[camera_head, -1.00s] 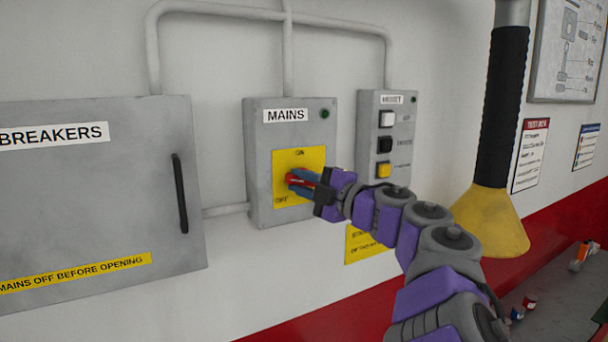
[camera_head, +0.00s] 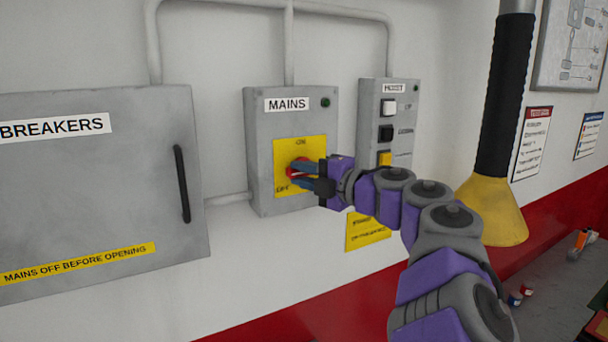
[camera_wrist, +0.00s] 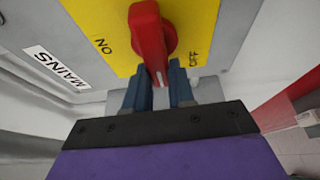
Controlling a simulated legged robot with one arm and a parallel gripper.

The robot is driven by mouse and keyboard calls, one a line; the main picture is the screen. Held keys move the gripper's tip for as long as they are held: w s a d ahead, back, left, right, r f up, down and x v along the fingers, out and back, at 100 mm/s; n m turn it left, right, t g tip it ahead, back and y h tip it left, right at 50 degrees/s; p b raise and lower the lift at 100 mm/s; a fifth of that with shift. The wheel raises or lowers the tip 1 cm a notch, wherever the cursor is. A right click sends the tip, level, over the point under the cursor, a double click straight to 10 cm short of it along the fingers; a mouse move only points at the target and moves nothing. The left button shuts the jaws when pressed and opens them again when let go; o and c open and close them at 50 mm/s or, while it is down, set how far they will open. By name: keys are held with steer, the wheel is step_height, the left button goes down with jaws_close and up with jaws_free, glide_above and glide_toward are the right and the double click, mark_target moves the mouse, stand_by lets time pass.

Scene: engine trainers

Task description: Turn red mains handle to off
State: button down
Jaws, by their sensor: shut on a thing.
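The red mains handle (camera_head: 297,172) sits on a yellow plate (camera_head: 314,149) on the grey MAINS box (camera_head: 257,133). The plate reads ON at the top and OFF at lower left. In the wrist view the handle (camera_wrist: 150,32) has a pale mark near its tip, which lies between the ON and OFF words. My gripper (camera_head: 303,174) reaches in from the right with its blue fingers on the handle. In the wrist view my gripper (camera_wrist: 161,85) has one finger on each side of the handle's tip. The fingers partly hide the handle in the head view.
The BREAKERS cabinet (camera_head: 90,190) with a black pull (camera_head: 182,184) is on the left. The HOIST box (camera_head: 372,120) with buttons is just right of the MAINS box. A black and yellow hanging thing (camera_head: 495,205) is close behind my arm.

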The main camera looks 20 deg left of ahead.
steer(key=c, duration=1.2)
jaws_free()
steer(key=shift+w, duration=0.1)
steer(key=shift+o, duration=1.2)
steer(key=shift+w, duration=0.2)
steer(key=shift+w+a+f, duration=0.15)
steer(key=shift+a, duration=0.05)
steer(key=shift+a, duration=0.1)
steer(key=b+v, duration=0.2)
steer(key=v, duration=1.5)
steer(key=shift+b, duration=0.3)
